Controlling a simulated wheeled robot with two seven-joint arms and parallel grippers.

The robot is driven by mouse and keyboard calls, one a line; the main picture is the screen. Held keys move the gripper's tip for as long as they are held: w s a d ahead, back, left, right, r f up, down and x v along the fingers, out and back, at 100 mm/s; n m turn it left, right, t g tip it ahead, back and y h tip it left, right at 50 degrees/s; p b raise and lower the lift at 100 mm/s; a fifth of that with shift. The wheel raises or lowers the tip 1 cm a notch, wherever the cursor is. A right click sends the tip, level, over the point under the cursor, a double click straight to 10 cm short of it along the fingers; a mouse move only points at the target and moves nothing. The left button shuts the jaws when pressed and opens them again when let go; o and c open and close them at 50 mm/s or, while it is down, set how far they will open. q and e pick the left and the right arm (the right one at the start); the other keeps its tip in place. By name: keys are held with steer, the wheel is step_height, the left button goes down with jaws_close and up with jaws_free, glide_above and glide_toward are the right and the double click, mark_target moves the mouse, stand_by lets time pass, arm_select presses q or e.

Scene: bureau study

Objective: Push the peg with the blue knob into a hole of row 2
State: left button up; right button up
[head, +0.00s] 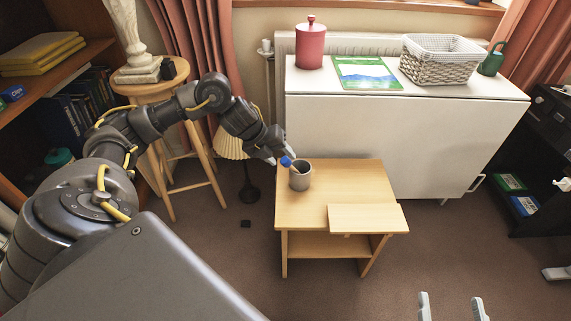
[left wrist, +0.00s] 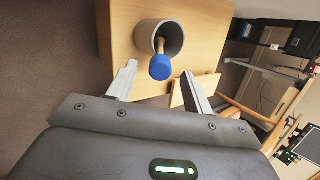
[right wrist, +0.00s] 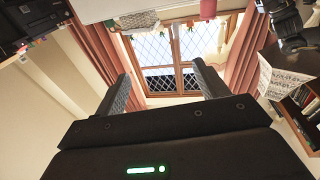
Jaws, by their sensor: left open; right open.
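The peg with the blue knob (head: 286,161) stands tilted in a grey cup (head: 299,179) on the small wooden table (head: 336,178). In the left wrist view the knob (left wrist: 160,68) faces me, with its wooden shaft running into the cup (left wrist: 145,36). My left gripper (head: 277,156) is open beside the knob; in its wrist view the knob shows between the fingers, apart from both. My right gripper (head: 451,303) is open and empty at the bottom of the head view, away from the table. I cannot make out any rows of holes.
A light wooden slab (head: 366,218) lies at the table's front right. Behind stands a white cabinet (head: 390,135) with a red canister (head: 311,47), a picture and a white basket (head: 440,63). A stool (head: 165,94) and lamp (head: 231,145) stand left. The table's middle is clear.

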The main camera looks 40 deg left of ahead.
mark_target(284, 160)
arm_select(q)
steer(key=shift+b+x, duration=0.5)
steer(key=shift+x, duration=0.7)
steer(key=shift+w+d+f, duration=0.2)
steer(key=shift+w+f, duration=0.1)
steer(key=shift+f, duration=0.35)
arm_select(e)
steer(key=shift+s+a+r+t+y, duration=0.1)
steer(key=shift+s+r+t+y, duration=0.15)
steer(key=shift+r+t+y, duration=0.65)
steer(key=shift+s+r+t+y, duration=0.3)
steer(key=shift+r+t, duration=0.2)
steer(key=shift+r, duration=0.8)
arm_select(q)
steer(key=c, duration=1.1)
steer(key=shift+o, duration=0.2)
arm_select(e)
steer(key=shift+w, duration=0.1)
arm_select(q)
steer(key=shift+r, duration=0.1)
